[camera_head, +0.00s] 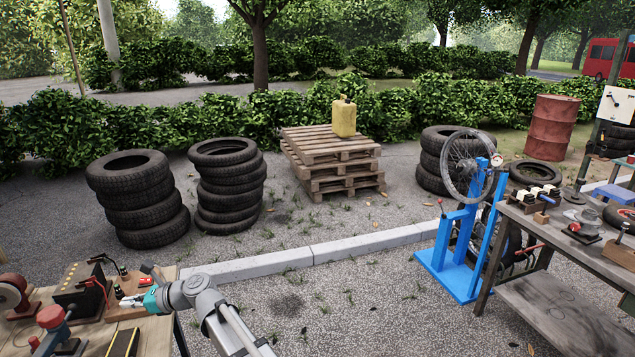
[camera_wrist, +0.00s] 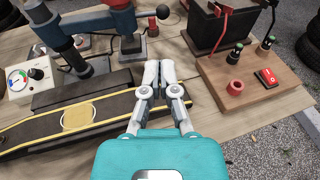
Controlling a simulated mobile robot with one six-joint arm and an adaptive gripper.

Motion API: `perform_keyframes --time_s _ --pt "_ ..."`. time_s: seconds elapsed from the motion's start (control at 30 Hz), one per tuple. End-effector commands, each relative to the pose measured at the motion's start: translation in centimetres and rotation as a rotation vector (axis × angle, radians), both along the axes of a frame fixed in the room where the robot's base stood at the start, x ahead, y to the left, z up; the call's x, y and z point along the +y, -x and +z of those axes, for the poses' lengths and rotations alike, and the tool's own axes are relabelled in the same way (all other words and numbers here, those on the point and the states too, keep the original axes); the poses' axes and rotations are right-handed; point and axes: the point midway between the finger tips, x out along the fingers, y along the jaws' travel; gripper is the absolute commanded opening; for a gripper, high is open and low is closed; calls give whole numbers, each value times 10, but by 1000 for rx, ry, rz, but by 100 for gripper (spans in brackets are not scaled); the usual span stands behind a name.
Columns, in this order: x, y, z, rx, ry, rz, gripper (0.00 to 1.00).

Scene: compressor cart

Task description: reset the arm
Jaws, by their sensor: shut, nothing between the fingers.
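My gripper (camera_wrist: 158,82) shows in the wrist view with its two grey fingers together and nothing between them. It is above the wooden workbench (camera_wrist: 215,122), past the edge of a dark board with yellow edging (camera_wrist: 106,112). In the head view my arm reaches in from the bottom centre to the left workbench (camera_head: 154,334). My gripper (camera_head: 122,302) is there beside a wooden switch board, its fingertips small and hard to make out.
The switch board (camera_wrist: 212,76) with a red rocker switch stands right of my gripper. A blue vice-like tool (camera_wrist: 60,35) and a gauge box (camera_wrist: 18,82) are at the left. A blue wheel stand (camera_head: 448,250) and another workbench (camera_head: 570,250) stand at the right.

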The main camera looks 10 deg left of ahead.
Motion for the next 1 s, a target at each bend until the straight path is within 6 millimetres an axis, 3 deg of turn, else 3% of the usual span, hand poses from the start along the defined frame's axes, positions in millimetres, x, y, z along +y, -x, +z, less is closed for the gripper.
perform_keyframes --time_s 0.17,0.37,0.7,1.0 --pt "-14 -9 -1 -51 13 -1 0" --pt "-59 -36 -6 -222 64 8 0" --pt "-188 -94 -25 -639 243 93 0" --pt "-314 -126 -41 -931 441 245 0"
